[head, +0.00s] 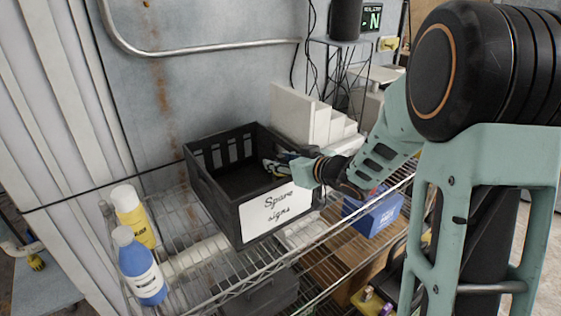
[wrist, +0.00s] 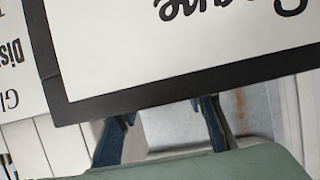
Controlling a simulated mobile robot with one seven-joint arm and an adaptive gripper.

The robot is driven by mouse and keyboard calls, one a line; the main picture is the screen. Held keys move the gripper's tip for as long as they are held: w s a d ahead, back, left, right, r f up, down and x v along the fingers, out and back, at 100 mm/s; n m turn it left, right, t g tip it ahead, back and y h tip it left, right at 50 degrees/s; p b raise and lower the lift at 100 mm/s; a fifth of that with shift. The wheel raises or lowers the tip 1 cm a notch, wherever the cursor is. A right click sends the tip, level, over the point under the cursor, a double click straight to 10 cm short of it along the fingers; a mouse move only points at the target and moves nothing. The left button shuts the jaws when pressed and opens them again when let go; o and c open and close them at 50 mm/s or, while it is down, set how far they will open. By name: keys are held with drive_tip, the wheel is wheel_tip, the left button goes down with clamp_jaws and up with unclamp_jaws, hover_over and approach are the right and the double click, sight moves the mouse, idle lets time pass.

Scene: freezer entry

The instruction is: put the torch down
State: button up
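I cannot make out a torch in either view. My gripper (head: 274,166) is over the right side of a black crate (head: 203,179) in the head view, with its fingers pointing left. In the wrist view two dark blue fingers (wrist: 163,112) stand apart, with no object visible between them. The crate bears a white label reading "Spare signs" (head: 274,212). A white panel with black lettering and a dark border (wrist: 170,50) fills the upper wrist view. The crate's floor is dark and partly hidden.
The crate stands on a wire shelf (head: 180,225). A yellow bottle (head: 136,220) and a blue bottle (head: 142,270) stand to its left. A blue box (head: 375,214) lies to its right. White blocks (head: 305,117) stand behind, by the grey wall (head: 205,90).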

drive_tip(key=p+v, duration=0.1)
drive_tip(key=v, duration=1.1)
drive_tip(key=shift+r, duration=0.1)
